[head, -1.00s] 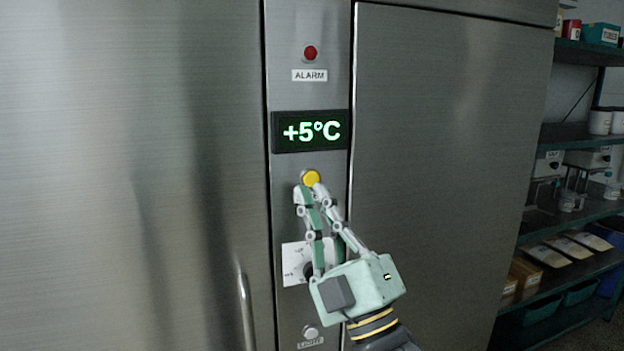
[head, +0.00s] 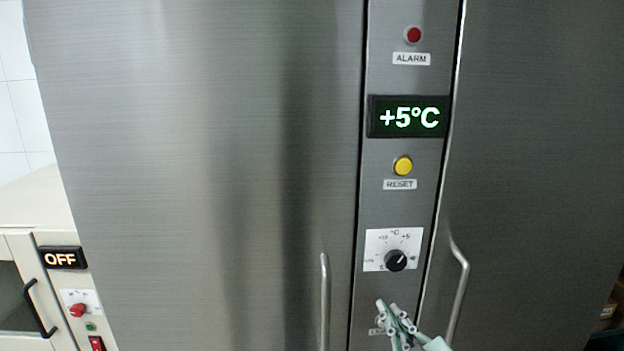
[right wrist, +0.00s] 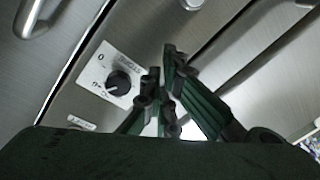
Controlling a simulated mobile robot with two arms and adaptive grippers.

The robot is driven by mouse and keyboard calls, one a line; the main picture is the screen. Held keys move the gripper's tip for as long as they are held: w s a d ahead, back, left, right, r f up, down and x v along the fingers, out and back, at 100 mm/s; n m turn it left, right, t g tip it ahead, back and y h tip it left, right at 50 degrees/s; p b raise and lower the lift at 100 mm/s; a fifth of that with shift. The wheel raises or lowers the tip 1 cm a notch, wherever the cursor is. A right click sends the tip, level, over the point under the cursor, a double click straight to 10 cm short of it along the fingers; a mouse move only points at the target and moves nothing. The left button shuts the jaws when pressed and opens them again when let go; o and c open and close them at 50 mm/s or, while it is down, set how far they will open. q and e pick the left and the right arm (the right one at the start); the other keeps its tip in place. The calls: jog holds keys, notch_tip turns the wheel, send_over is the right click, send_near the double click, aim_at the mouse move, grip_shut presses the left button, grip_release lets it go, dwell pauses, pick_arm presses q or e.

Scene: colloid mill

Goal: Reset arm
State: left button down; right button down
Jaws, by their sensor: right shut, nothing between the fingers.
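My right gripper (head: 388,306) is low in the head view, below the temperature dial (head: 396,260) on the steel cabinet's control strip. Its fingers are together with nothing between them. The right wrist view shows the same fingers (right wrist: 160,60) in front of the panel, with a black dial (right wrist: 118,83) on a white plate to their left. The yellow RESET button (head: 403,166) is uncovered and well above the gripper. The display (head: 409,117) reads +5°C, and the red ALARM lamp (head: 414,35) is at the top. My left gripper is not in view.
Two vertical door handles, the left one (head: 325,300) and the right one (head: 459,285), stand out from the cabinet on either side of the strip. A cream appliance with an OFF display (head: 62,258) is at the lower left.

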jog(key=s+d+f+m+g+h, duration=0.15)
jog(key=s+f+g, duration=0.3)
jog(key=f, duration=0.45)
jog(key=s+d+f+m+g, duration=0.1)
jog(key=s+f+m+g, duration=0.15)
jog(key=s+f, duration=0.45)
jog(key=s+d+f+m+g+h, duration=0.1)
jog(key=s+d+f+m+g, duration=0.15)
jog(key=s+f+g, duration=0.8)
jog(key=s+f+t, duration=0.1)
jog(key=s+f, duration=0.2)
jog(key=f, duration=1.1)
jog(key=s+f+t, duration=0.2)
jog(key=s+f, duration=0.2)
jog(key=f, duration=1)
jog(key=s+d+f+g, duration=0.1)
jog(key=s+d+f, duration=0.1)
jog(key=s+f, duration=1.4)
jog(key=shift+d+f+g+b, duration=0.25)
jog(key=shift+g+b, duration=0.1)
jog(key=shift+b, duration=0.1)
jog(key=shift+s+h, duration=0.1)
jog(key=shift+h, duration=0.15)
